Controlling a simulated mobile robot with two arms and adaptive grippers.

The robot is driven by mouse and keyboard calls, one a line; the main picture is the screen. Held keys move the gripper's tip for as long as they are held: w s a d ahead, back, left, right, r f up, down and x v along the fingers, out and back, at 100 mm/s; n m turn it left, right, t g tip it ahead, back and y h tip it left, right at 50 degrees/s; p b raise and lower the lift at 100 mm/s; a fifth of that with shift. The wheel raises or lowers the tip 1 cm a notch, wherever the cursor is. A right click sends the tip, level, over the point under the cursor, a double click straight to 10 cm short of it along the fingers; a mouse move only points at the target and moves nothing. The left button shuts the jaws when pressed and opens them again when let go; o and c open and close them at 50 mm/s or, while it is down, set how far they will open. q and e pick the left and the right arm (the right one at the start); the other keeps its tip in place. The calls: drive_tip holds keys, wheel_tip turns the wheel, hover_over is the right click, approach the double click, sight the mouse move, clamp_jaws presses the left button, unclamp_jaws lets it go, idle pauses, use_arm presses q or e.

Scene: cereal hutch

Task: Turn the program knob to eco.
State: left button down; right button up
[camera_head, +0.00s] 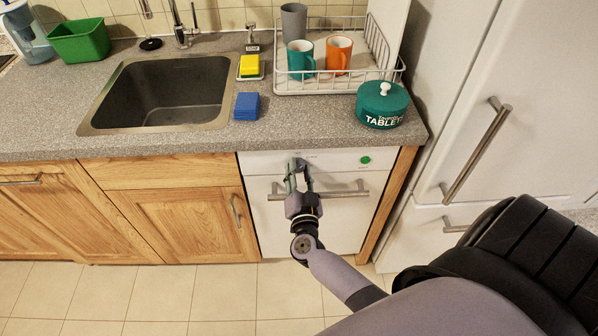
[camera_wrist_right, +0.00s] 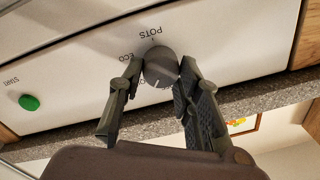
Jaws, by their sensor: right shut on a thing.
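The program knob (camera_wrist_right: 160,65) is a round grey knob on the white dishwasher panel (camera_head: 333,160). In the right wrist view the panel appears upside down. The words POTS and ECO are printed around the knob, and another label is mostly hidden by knob and finger. A small pale mark shows on the knob's lower part in that view, pointing away from POTS and not at ECO. My right gripper (camera_wrist_right: 157,78) is shut on the knob, one finger on each side. In the head view the right gripper (camera_head: 298,174) covers most of the knob. My left gripper is not in view.
A green start button (camera_head: 365,160) is right of the knob. The counter edge overhangs the panel. A teal tablets tin (camera_head: 382,104), dish rack (camera_head: 325,88) and blue sponge (camera_head: 247,106) are on the counter.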

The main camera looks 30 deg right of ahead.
drive_tip(key=m+b, duration=0.1)
drive_tip(key=m, duration=0.3)
drive_tip(key=shift+f, duration=0.2)
drive_tip(key=m+b, duration=0.1)
drive_tip(key=m, duration=0.3)
drive_tip(key=shift+f+m+h, duration=0.1)
drive_tip(key=shift+m+h, duration=0.2)
drive_tip(key=shift+m, duration=0.1)
drive_tip(key=m+b, duration=0.1)
drive_tip(key=m, duration=0.2)
drive_tip(key=shift+m+b, duration=0.35)
drive_tip(key=shift+m, duration=0.05)
drive_tip(key=shift+m+h+b, duration=0.3)
drive_tip(key=shift+m+b, duration=0.35)
drive_tip(key=shift+m, duration=1.25)
drive_tip(key=o, duration=1.1)
drive_tip(key=shift+o, duration=0.2)
